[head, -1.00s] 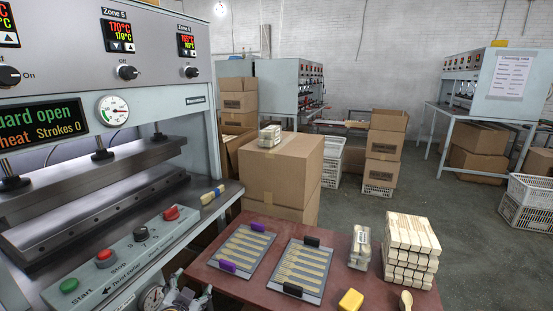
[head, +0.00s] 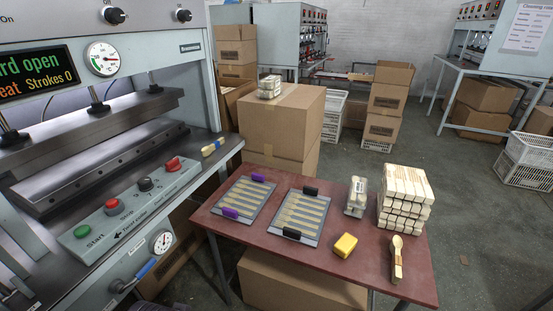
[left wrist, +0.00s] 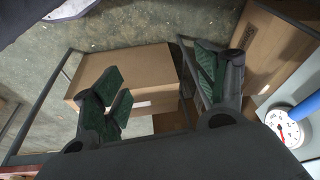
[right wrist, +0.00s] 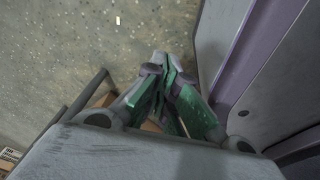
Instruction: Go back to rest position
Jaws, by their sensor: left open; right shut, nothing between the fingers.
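My left gripper (left wrist: 160,85) shows in the left wrist view with its green-padded fingers spread wide and nothing between them. It hangs over the floor and a cardboard box. My right gripper (right wrist: 165,75) shows in the right wrist view with its fingers together and nothing held, above the grey floor. Neither gripper can be clearly made out in the head view. The press (head: 100,120) stands at the left with its jaws apart, and its display reads "open" and "Strokes 0".
A pressure gauge (left wrist: 285,128) and blue handle are right in the left wrist view. Boxes (head: 280,120) stand behind.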

